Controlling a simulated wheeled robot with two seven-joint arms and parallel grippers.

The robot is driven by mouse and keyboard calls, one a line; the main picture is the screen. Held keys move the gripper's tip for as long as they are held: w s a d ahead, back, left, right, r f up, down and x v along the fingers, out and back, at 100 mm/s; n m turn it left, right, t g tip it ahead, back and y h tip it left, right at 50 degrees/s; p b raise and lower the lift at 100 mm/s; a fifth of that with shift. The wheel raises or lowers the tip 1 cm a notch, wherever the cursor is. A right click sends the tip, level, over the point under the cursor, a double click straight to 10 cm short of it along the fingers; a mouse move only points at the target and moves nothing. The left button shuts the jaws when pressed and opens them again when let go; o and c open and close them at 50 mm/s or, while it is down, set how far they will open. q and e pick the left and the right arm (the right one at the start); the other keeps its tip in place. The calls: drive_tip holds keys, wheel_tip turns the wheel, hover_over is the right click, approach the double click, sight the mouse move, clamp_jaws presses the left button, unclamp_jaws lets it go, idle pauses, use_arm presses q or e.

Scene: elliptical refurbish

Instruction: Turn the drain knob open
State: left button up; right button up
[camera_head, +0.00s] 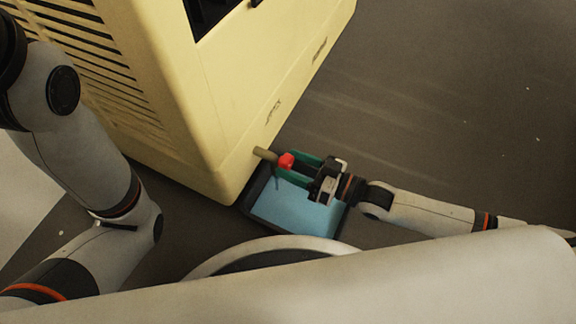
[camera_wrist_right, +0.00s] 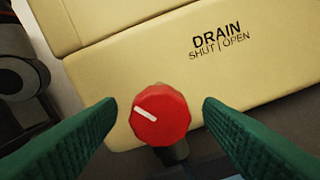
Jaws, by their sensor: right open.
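The red drain knob (camera_head: 286,161) sits on the end of a short tan pipe (camera_head: 264,154) that comes out of the yellow machine (camera_head: 225,120) near its lower corner. In the right wrist view the knob (camera_wrist_right: 160,114) has a white mark pointing up and left. The label "DRAIN SHUT | OPEN" (camera_wrist_right: 219,42) is printed on the panel above it. My right gripper (camera_head: 291,168) is open, its green fingers on either side of the knob. In the wrist view gaps show between the knob and both fingers. My left arm is at the left; its gripper is not visible.
A dark-rimmed tray (camera_head: 252,205) with blue liquid lies on the floor below the knob and my right gripper. The yellow machine fills the upper left. Open grey floor (camera_head: 450,100) lies to the right.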

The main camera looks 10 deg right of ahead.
drive_tip(key=shift+x, duration=0.95)
drive_tip(key=shift+c, duration=0.2)
